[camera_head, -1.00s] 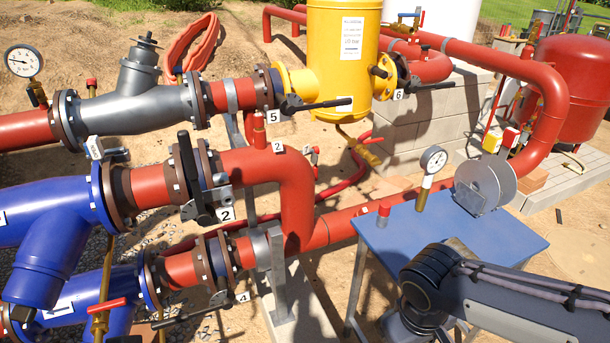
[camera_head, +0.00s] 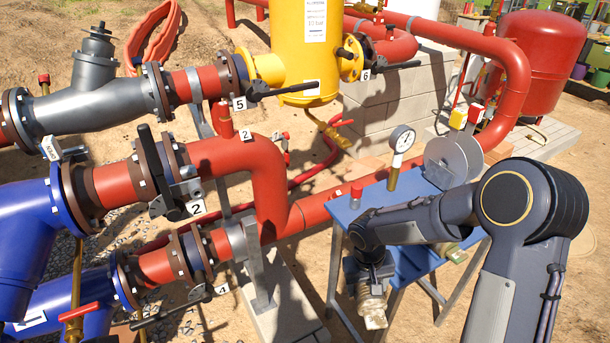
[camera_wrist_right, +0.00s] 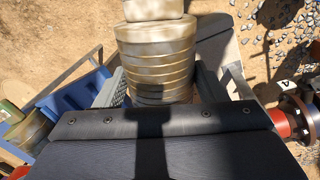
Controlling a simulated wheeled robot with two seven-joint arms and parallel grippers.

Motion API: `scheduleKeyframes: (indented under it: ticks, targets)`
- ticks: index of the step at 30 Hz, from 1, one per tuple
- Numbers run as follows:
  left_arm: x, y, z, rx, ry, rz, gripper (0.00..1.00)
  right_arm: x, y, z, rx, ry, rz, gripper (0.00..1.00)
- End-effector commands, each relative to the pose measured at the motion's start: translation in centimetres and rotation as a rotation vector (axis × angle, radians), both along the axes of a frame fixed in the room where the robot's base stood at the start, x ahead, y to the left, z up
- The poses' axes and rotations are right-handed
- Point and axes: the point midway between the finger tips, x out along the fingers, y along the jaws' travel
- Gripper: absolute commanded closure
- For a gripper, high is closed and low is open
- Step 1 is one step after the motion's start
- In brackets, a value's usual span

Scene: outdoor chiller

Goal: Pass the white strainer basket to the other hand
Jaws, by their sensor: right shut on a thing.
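My right gripper (camera_head: 371,292) hangs pointing down beside the front edge of the blue table. It is shut on an off-white, ribbed, roughly cylindrical thing, which looks like the white strainer basket (camera_head: 375,317). In the right wrist view the basket (camera_wrist_right: 155,62) sits between the two fingers of the gripper (camera_wrist_right: 158,88), with a narrower block at its far end. Its ribbed side looks stained tan. My left gripper is not in view.
The blue table (camera_head: 348,212) holds a gauge (camera_head: 402,139), a grey disc-shaped piece (camera_head: 455,160) and a red-capped fitting (camera_head: 356,190). A smaller beige thing (camera_head: 456,253) is near its right edge. Red and blue pipework with valves (camera_head: 195,190) stands to the left.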

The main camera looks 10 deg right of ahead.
Motion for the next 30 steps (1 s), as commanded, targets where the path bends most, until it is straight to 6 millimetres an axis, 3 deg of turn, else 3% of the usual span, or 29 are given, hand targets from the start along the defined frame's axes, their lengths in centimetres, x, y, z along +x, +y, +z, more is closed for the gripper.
scheduleKeyframes:
  ticks: [8,24,30]
  targets:
    - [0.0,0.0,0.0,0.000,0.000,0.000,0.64,0.9,1.6,0.9,0.001,-0.003,0.063,0.64]
    - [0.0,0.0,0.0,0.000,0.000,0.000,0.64,6.4,13.8,8.0,0.001,-0.002,0.563,0.64]
    - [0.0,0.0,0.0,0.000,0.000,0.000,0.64,7.8,16.6,9.6,0.000,-0.001,0.682,0.64]
